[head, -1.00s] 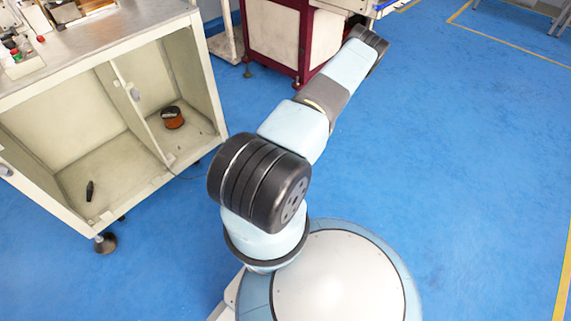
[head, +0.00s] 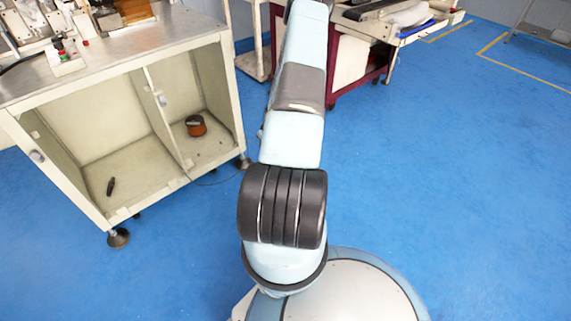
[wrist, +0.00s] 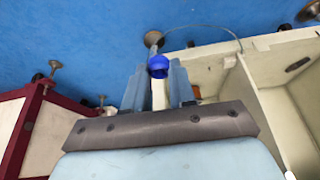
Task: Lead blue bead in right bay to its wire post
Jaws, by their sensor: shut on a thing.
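In the wrist view, my gripper (wrist: 158,90) is shut on the blue bead (wrist: 158,66), which shows at the fingertips. A thin grey wire (wrist: 196,27) curves between the area by the bead and the cabinet edge; where it joins the bead is hard to tell. The right bay (head: 215,146) of the cabinet holds an orange-brown spool with a dark top (head: 195,126). A bit of orange (wrist: 197,92) shows beside the fingers in the wrist view. My gripper and the bead do not show in the head view. I cannot make out the wire post.
The cream cabinet (head: 128,215) stands at left, with a dark object (head: 110,187) in its left bay. Small parts and fixtures crowd its top (head: 100,55). A dark red machine (head: 345,90) stands behind my arm. The blue floor (head: 450,170) at right is clear.

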